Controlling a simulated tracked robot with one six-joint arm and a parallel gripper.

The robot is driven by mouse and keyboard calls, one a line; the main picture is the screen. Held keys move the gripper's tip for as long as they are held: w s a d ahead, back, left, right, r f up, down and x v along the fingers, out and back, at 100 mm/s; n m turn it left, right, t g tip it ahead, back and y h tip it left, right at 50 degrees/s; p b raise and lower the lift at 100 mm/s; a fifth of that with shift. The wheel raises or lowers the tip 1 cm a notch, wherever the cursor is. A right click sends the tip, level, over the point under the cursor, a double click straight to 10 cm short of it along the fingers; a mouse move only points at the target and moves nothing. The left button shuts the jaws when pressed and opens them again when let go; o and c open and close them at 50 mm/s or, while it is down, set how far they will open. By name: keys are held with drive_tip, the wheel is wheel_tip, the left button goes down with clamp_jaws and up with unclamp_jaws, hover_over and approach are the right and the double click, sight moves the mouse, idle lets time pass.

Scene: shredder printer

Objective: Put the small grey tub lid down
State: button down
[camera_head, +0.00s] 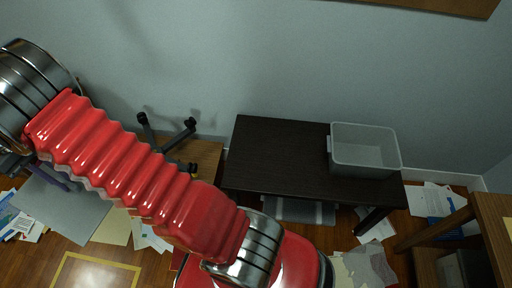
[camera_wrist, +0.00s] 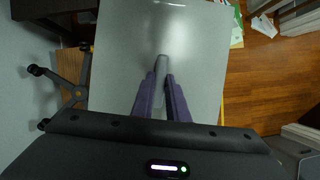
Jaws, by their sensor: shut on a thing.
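The grey tub lid (camera_wrist: 201,40) is a flat, pale grey panel that fills the middle of the wrist view. My gripper (camera_wrist: 161,84) has its two purple fingers shut on a raised grey handle (camera_wrist: 161,64) of the lid. In the head view the lid (camera_head: 68,208) shows at the lower left, held out beyond my red arm, above the paper-strewn floor. My gripper (camera_head: 58,178) is partly hidden there behind my arm. A grey open tub (camera_head: 364,172) stands on the right part of the dark table.
The dark table (camera_head: 275,150) has clear room left of the tub. Another grey container lies under it. Papers (camera_head: 150,236) litter the floor. A wooden desk (camera_head: 494,215) stands at the right.

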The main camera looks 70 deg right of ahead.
drive_tip(key=shift+a, duration=0.2)
drive_tip(key=s+d+f, duration=0.4)
drive_tip(key=d, duration=0.8)
drive_tip(key=s+d+f, duration=0.4)
drive_tip(key=d, duration=0.7)
drive_tip(key=s+d+f, duration=0.4)
drive_tip(key=d, duration=0.8)
drive_tip(key=s+d+f+n, duration=0.1)
drive_tip(key=s+d+f, duration=0.2)
drive_tip(key=s+d, duration=0.3)
drive_tip(key=s+d+f, duration=0.4)
drive_tip(key=s+d, duration=0.3)
drive_tip(key=s, duration=0.8)
drive_tip(key=s+d+f+n+h, duration=0.1)
drive_tip(key=s+d+f, duration=0.3)
drive_tip(key=s, duration=0.7)
drive_tip(key=shift+s+d+f+n, duration=0.25)
drive_tip(key=shift+s+d+n, duration=0.05)
drive_tip(key=shift+d, duration=0.85)
drive_tip(key=shift+f, duration=0.1)
drive_tip(key=shift+f, duration=3.05)
